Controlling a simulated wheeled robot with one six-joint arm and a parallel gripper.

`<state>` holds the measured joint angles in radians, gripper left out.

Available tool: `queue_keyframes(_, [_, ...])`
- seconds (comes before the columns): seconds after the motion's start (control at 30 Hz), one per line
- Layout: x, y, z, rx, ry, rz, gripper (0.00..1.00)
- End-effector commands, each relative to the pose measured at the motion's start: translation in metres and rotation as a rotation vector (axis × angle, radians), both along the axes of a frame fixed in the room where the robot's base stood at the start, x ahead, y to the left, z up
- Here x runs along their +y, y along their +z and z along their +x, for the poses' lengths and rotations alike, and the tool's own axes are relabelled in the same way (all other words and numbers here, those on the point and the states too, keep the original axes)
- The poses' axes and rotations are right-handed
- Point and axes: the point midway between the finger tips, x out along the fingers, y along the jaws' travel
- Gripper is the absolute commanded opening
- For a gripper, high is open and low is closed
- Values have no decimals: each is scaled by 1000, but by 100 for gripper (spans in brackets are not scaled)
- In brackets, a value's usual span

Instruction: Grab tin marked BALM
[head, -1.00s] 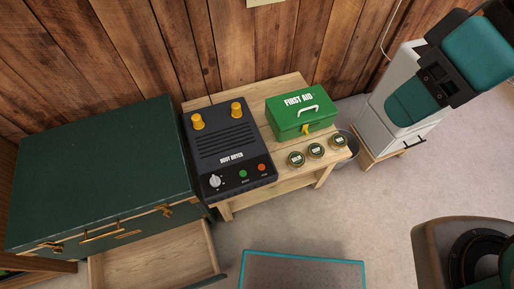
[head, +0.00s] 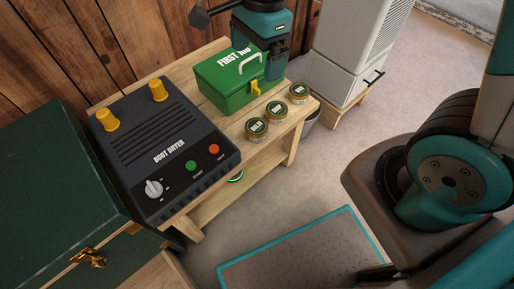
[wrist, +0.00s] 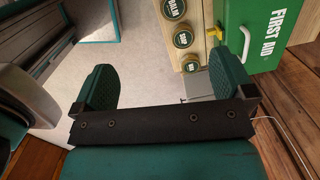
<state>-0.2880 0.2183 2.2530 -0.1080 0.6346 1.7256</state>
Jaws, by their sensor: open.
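Three small round tins with dark green lids stand in a row along the right front of a wooden bench (head: 212,201). The tin marked BALM (head: 256,129) is the leftmost, nearest the boot dryer; it shows cut off at the top edge of the wrist view (wrist: 174,8).
A green first aid box (head: 226,88) stands right behind the tins. A black boot dryer (head: 165,145) with yellow posts fills the bench's left. A white cabinet (head: 345,50) stands to the right. A green item (head: 236,176) shows low under the bench front.

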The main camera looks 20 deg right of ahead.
Motion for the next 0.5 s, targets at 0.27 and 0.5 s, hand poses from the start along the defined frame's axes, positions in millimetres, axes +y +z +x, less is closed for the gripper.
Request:
queue_keyframes(0.27, [-13, -106, 31, 33, -502, -79, 100])
queue_keyframes(0.5, [-16, -139, 34, 36, -586, -90, 100])
